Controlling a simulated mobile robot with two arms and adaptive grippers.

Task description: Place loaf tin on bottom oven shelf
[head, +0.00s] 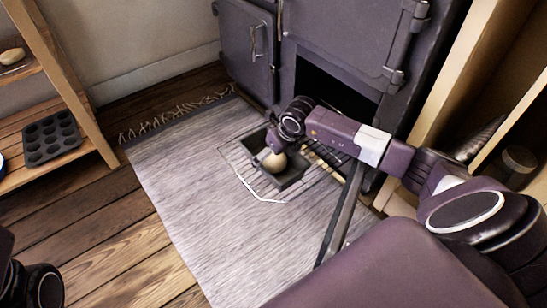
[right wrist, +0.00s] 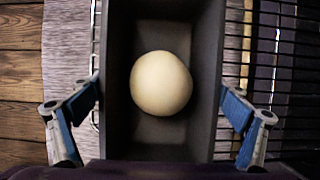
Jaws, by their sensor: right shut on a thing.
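The dark loaf tin (head: 291,173) holds a pale round ball of dough (head: 273,161). My right gripper (head: 275,149) is shut on the tin; in the right wrist view its blue-padded fingers (right wrist: 161,100) press on the two long sides of the tin (right wrist: 120,60). The tin is at a wire oven shelf (head: 262,199) that sticks out of the dark oven opening (head: 335,92). I cannot tell whether the tin touches the wires. In the right wrist view the wires (right wrist: 285,50) show to the right of the tin. My left gripper is not in view.
The oven's upper doors (head: 247,45) are closed above and left of the opening. A grey fringed rug (head: 185,190) covers the floor in front. Wooden shelves (head: 75,75) with a muffin tin (head: 50,138) stand at left, and a wooden cabinet (head: 455,75) stands close at right.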

